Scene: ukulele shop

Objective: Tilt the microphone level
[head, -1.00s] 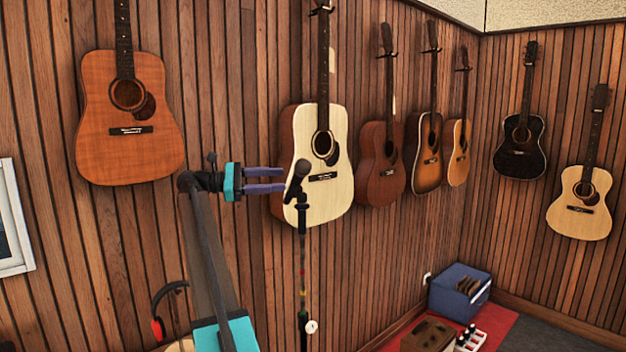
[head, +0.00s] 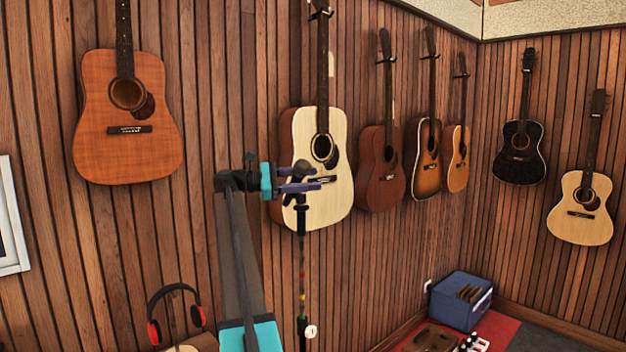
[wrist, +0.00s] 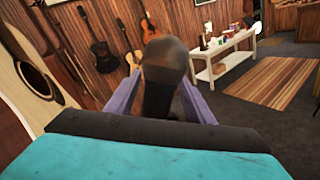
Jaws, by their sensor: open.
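The black microphone (head: 302,168) sits on top of a thin dark stand (head: 302,262) in the head view. Its head points up and is partly covered by my gripper. My gripper (head: 310,187) has purple fingers and a teal body, and its fingers reach to the microphone. In the wrist view the microphone (wrist: 163,75) stands large in the middle, between the two open purple fingers (wrist: 160,97). I cannot tell whether either finger touches it.
A pale guitar (head: 325,185) hangs on the wood wall close behind. Red headphones (head: 175,315) are at lower left. A blue box (head: 461,300) stands on the floor at right.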

